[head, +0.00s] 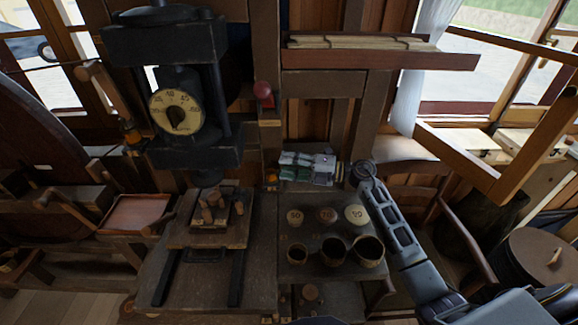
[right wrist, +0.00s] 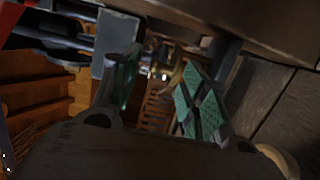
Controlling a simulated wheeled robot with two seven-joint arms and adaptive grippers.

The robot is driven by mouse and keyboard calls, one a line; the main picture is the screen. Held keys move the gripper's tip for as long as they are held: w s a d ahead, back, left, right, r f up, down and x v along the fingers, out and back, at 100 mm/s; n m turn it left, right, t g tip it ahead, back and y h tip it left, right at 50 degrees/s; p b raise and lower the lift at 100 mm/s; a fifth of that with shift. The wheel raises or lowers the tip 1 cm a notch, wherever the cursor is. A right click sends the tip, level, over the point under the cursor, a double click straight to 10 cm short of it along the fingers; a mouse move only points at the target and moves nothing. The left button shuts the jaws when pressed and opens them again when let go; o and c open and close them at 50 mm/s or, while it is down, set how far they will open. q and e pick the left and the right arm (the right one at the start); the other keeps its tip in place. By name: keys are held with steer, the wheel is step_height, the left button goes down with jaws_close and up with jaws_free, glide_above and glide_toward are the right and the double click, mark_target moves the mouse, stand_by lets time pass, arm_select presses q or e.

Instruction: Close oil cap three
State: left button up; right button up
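My right gripper (head: 287,166) reaches in from the right, just right of the wooden post beside the press. Its fingers point left and look apart. In the right wrist view the two green-padded fingers (right wrist: 160,98) stand open with a gap between them. A small brass-coloured part (right wrist: 170,75) shows beyond that gap, apart from the pads as far as I can see. A small brass fitting (head: 272,180) sits low on the post in the head view, near the fingertips. I cannot tell which fitting is oil cap three, or whether its lid is open. My left gripper is not in view.
A dark press with a dial (head: 176,111) stands at left. A red knob (head: 263,90) is on the post. Round lids (head: 326,215) and open cups (head: 333,251) sit on the bench below my right arm. A shelf (head: 380,58) hangs above the gripper.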

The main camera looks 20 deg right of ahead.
steer(key=c, duration=0.9)
steer(key=shift+s+a+r+m+t+h+p, duration=0.1)
steer(key=shift+s+a+m+t+h+p, duration=0.1)
steer(key=shift+m+t+h+p, duration=0.3)
steer(key=shift+s+a+r+m+t+h+p, duration=0.15)
steer(key=shift+m+t+p, duration=0.15)
steer(key=shift+t+p, duration=0.4)
steer(key=shift+w+f, duration=0.1)
steer(key=o, duration=1)
steer(key=shift+f, duration=0.1)
steer(key=shift+d, duration=0.15)
steer(key=shift+v, duration=5.95)
steer(key=shift+c, duration=0.4)
